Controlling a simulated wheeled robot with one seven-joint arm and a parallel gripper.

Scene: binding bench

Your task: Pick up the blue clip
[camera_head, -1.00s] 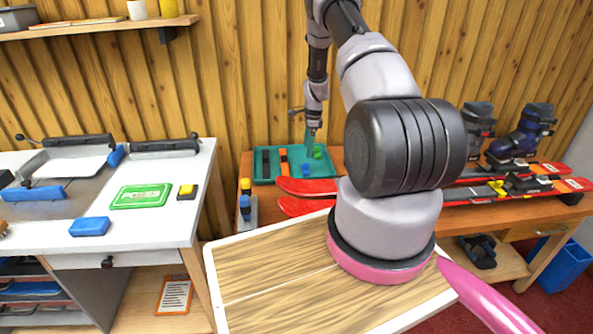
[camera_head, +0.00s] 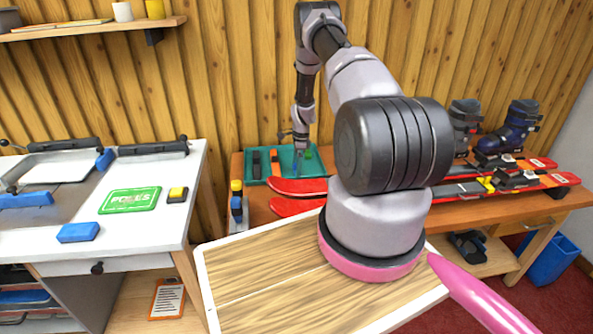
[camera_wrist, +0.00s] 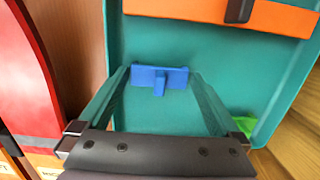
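The blue clip (camera_wrist: 160,78) lies on the floor of the teal tray (camera_wrist: 142,32), with a short stem pointing toward my gripper. In the wrist view my gripper (camera_wrist: 158,76) is open, with one finger on each side of the clip. The fingertips are about level with the clip's two ends. I cannot tell whether they touch it.
In the tray are an orange item (camera_wrist: 200,10) and a green piece (camera_wrist: 244,125). A white worktable (camera_head: 140,228) stands at left.

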